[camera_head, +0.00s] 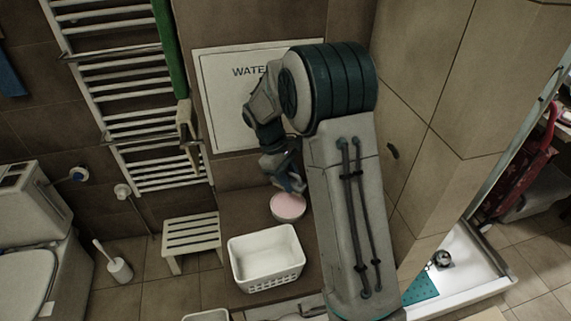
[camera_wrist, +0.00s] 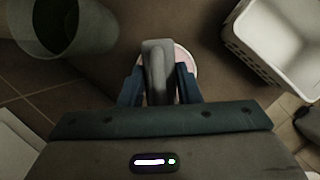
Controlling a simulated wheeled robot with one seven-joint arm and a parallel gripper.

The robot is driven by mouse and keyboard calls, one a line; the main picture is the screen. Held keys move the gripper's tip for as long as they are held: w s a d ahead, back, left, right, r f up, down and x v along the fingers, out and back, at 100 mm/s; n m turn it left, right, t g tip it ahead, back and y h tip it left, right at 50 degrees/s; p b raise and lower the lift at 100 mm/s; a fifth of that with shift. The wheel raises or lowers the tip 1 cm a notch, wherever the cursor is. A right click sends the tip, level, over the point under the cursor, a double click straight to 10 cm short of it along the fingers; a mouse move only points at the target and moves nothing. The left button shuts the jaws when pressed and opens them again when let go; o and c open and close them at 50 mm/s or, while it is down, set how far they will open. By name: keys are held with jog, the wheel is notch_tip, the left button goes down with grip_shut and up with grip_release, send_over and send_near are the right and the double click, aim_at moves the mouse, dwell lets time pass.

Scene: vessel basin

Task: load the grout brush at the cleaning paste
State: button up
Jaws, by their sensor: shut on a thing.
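The cleaning paste is a pale pink disc (camera_head: 288,207) in a shallow round tub on the brown ledge or floor beside the white basket. In the wrist view its pink surface (camera_wrist: 184,58) shows partly behind the brush. My gripper (camera_wrist: 158,86) is shut on the grey handle of the grout brush (camera_wrist: 157,54), with one blue finger on each side. In the head view my gripper (camera_head: 291,184) is just above the paste. The brush's bristles are hidden, so I cannot tell whether they touch the paste.
A white basket (camera_head: 266,258) stands close in front of the paste. A slatted stool (camera_head: 192,234) and a toilet brush (camera_head: 119,268) stand to the left. A greenish translucent container (camera_wrist: 75,28) is upper left in the wrist view. A "WATER" panel is on the wall behind.

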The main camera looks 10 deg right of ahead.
jog(key=shift+w, duration=0.1)
jog(key=shift+f+b, duration=0.7)
jog(key=shift+f, duration=0.15)
jog(key=shift+f+b, duration=1.5)
jog(key=shift+f, duration=0.6)
jog(key=shift+f, duration=0.55)
jog(key=shift+r+p, duration=2.4)
jog(key=shift+r, duration=1.2)
jog(key=shift+f, duration=0.1)
